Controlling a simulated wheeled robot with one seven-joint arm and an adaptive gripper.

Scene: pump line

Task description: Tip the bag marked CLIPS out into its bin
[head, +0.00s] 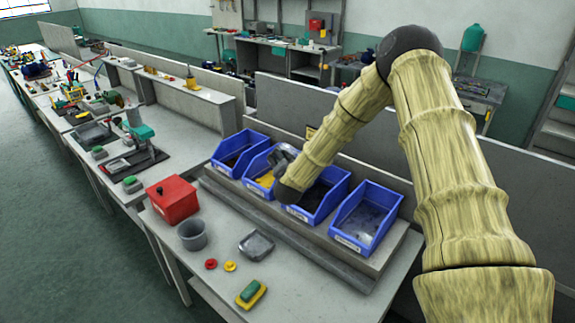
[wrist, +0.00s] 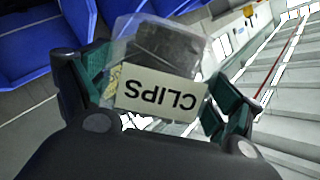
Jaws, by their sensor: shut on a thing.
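The bag marked CLIPS (wrist: 158,93) is clear plastic with a pale label, and its lettering reads upside down in the wrist view. Dark contents show through its far part. My gripper (wrist: 152,100) is shut on the bag, with one green-padded finger on each side. In the head view my gripper (head: 284,157) is over the row of blue bins, around the second and third from the left; the bag is not clearly seen there. The bins are a left one (head: 222,167), a second (head: 253,183), a third (head: 318,213) and a right one (head: 352,238). Their front labels are too small to read.
The bins stand on a grey raised shelf (head: 285,233) against a partition. In front are a red box (head: 172,199), a grey cup (head: 193,236), a small grey tray (head: 256,244) and a green-and-yellow block (head: 251,292). The bench's front right is clear.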

